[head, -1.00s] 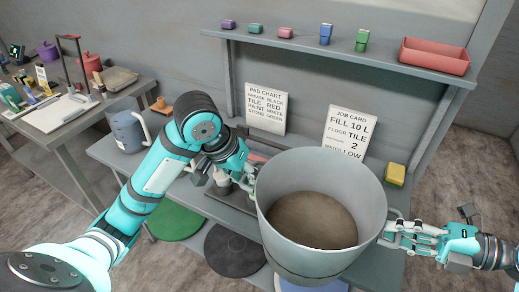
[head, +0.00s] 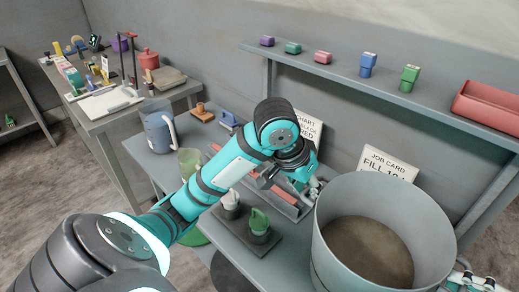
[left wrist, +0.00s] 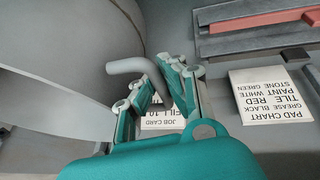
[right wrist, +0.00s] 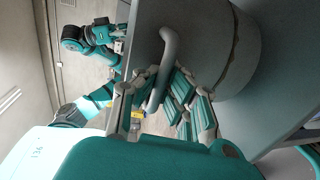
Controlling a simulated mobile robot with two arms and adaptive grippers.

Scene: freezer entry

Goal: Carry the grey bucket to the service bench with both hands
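The large grey bucket (head: 332,262) is upright at the lower right of the head view, over the grey bench (head: 288,245); I cannot tell whether its base touches the bench. Its inside bottom looks brownish. My left gripper (head: 314,190) is at its left side; in the left wrist view my left fingers (left wrist: 162,92) close around a bent grey side handle (left wrist: 128,66). My right gripper (head: 466,282) is at its right side, partly cut off; in the right wrist view my right fingers (right wrist: 155,100) close around the other handle (right wrist: 168,48).
The job card (head: 388,163) stands behind the bucket. A shelf (head: 400,98) with small blocks and a red bin (head: 490,108) runs above.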

